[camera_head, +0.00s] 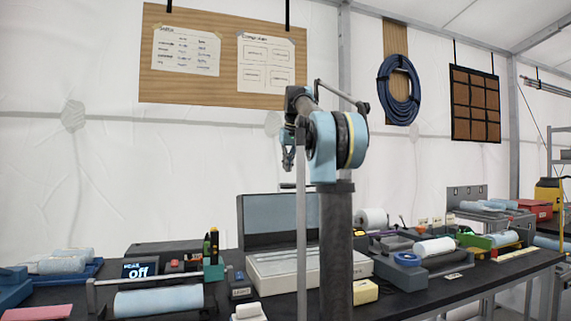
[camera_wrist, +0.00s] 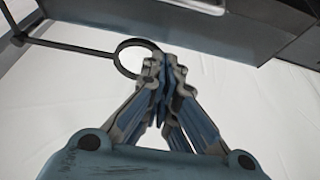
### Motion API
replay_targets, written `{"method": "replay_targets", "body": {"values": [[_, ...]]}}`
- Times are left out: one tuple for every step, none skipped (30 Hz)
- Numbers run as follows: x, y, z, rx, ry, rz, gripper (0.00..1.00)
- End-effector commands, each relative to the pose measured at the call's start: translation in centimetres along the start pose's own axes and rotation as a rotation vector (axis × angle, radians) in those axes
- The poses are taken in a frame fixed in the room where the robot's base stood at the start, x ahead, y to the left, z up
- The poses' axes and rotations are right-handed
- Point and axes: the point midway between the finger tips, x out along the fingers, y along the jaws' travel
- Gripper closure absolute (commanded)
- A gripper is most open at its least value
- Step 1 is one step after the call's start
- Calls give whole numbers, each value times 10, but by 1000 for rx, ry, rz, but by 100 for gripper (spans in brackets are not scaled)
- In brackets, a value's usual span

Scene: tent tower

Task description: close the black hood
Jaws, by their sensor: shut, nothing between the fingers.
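A dark-framed lid with a grey inner panel (camera_head: 279,222) stands upright behind a pale box (camera_head: 285,275) on the table in the head view. It may be the black hood; I cannot be sure. In the wrist view a large dark panel (camera_wrist: 255,32) crosses the top right, and I cannot tell if it is the same thing. My gripper (camera_head: 287,160) is above and in front of the lid in the head view. In the wrist view my gripper (camera_wrist: 162,65) is shut and empty, its tips overlapping the edge of a dark ring (camera_wrist: 122,62) on a rod; contact is unclear.
The black table is crowded. A display reading "off" (camera_head: 140,270) and a light-blue roll (camera_head: 160,300) are at left. Boards hang on the tent wall. The air above the table is mostly free.

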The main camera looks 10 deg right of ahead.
Motion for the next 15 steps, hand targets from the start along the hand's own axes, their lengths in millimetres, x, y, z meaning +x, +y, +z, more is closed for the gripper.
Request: {"method": "replay_targets", "body": {"values": [[9, 1, 1, 1, 0, 0, 100], [14, 2, 0, 2, 0, 1, 100], [21, 2, 1, 2, 0, 1, 100], [26, 2, 1, 3, 0, 1, 100], [32, 3, 1, 3, 0, 1, 100], [39, 3, 1, 3, 0, 1, 100], [44, 3, 1, 4, 0, 1, 100], [49, 3, 1, 4, 0, 1, 100], [56, 3, 1, 4, 0, 1, 100], [55, 3, 5, 4, 0, 2, 100], [52, 3, 10, 5, 0, 2, 100], [50, 3, 15, 5, 0, 2, 100], [49, 3, 18, 5, 0, 2, 100], [48, 3, 21, 4, 0, 2, 100], [47, 3, 25, 4, 0, 2, 100]]}}
